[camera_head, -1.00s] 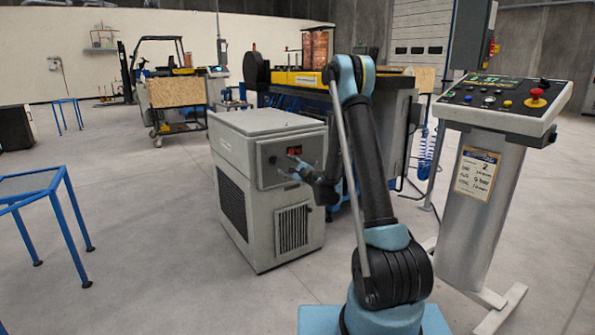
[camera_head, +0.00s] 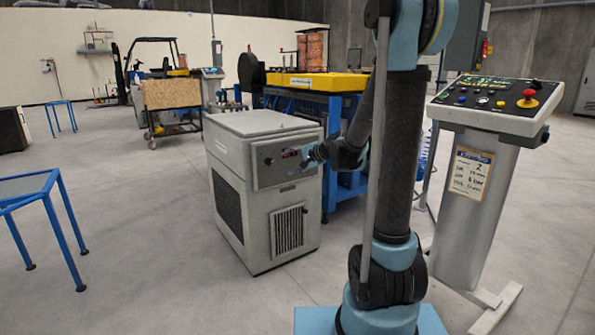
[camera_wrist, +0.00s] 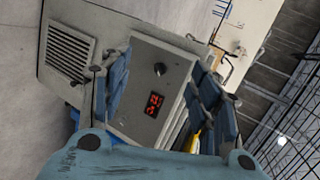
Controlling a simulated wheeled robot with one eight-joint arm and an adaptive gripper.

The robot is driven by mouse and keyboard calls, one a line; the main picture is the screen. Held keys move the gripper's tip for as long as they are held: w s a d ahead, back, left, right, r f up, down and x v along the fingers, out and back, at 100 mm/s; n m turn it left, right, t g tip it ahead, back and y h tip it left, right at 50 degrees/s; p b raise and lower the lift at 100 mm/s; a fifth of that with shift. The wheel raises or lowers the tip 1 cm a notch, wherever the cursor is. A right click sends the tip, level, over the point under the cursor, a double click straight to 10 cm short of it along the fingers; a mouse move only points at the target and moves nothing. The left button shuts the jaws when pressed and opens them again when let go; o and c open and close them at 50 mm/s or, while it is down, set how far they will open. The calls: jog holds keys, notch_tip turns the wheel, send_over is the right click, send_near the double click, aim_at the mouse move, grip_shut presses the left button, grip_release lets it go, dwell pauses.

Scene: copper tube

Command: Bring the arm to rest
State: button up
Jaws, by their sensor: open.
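My arm stands upright in the head view, with its forearm reaching left toward the grey cabinet. My gripper (camera_head: 310,157) is in front of the cabinet's control panel. In the wrist view my gripper (camera_wrist: 165,95) has its two blue fingers spread wide, with nothing between them. The grey cabinet (camera_head: 262,180) has a vent grille and a panel. Its red digital display (camera_wrist: 152,104) and black knob (camera_wrist: 160,69) show between the fingers in the wrist view. I cannot tell the exact gap between the fingertips and the panel.
A control console (camera_head: 470,190) with a red button stands close on the right. A blue-framed table (camera_head: 52,205) is at the left. A yellow and blue machine (camera_head: 320,85) is behind the cabinet. The floor (camera_head: 150,240) between table and cabinet is clear.

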jog(key=s+d+f+n+g+h, duration=0.2)
jog(key=s+d, duration=0.5)
jog(key=s, duration=0.6)
jog(key=s+d+f+n+g+h, duration=0.2)
jog(key=s+d, duration=0.5)
jog(key=s, duration=0.6)
jog(key=s+d+f+n+g+h, duration=0.2)
jog(key=s+d+f+n+h, duration=0.2)
jog(key=s, duration=0.9)
notch_tip(320, 180, down, 3)
jog(key=d+h, duration=0.1)
jog(key=d, duration=0.2)
jog(key=shift+n+g, duration=0.3)
jog(key=shift+w+f, duration=0.15)
jog(key=shift+w, duration=0.3)
